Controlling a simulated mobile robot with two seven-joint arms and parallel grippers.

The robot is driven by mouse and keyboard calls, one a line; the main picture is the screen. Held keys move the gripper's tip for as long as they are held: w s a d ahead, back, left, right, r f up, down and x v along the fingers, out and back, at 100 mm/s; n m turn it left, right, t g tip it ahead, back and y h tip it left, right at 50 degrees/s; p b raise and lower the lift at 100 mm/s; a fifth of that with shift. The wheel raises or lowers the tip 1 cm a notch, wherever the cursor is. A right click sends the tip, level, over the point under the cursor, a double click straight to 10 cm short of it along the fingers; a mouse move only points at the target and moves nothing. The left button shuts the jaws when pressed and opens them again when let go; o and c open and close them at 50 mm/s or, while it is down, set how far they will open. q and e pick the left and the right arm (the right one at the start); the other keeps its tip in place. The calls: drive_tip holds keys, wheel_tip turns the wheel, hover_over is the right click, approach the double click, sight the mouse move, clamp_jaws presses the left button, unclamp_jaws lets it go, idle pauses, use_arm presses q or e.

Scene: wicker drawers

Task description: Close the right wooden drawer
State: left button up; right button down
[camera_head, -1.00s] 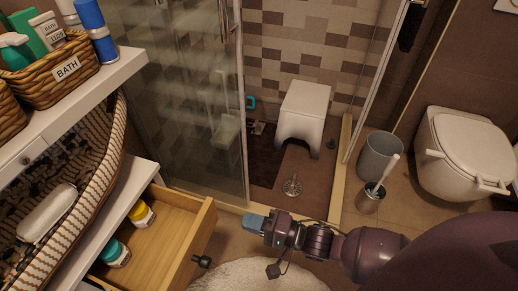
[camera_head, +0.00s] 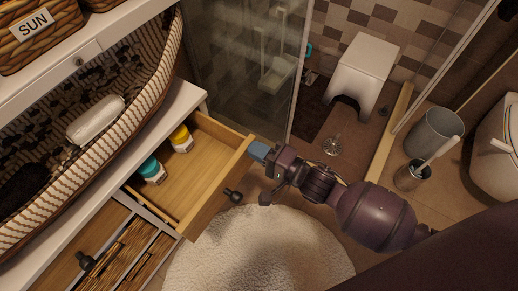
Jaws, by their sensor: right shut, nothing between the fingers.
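The right wooden drawer (camera_head: 222,192) is pulled out of the white cabinet, with its dark round knob (camera_head: 233,196) on the front. Inside it stand a yellow-capped jar (camera_head: 181,139) and a teal-capped jar (camera_head: 152,171). My right gripper (camera_head: 258,152) is shut and empty. Its blue-grey tips are at the far end of the drawer front, on the outer side. They look very close to the wood; I cannot tell whether they touch. My left gripper is not in view.
Another drawer front with a dark knob (camera_head: 86,261) and wicker compartments (camera_head: 135,250) lie at lower left. A wicker tub (camera_head: 150,85) stands on the cabinet above. A round white rug (camera_head: 260,250) covers the floor before the drawer. A glass shower panel (camera_head: 245,70) stands behind.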

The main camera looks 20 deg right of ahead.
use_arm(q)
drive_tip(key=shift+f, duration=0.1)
use_arm(e)
drive_tip(key=x, duration=1.5)
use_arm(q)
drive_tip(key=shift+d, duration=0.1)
use_arm(e)
drive_tip(key=shift+s, duration=0.1)
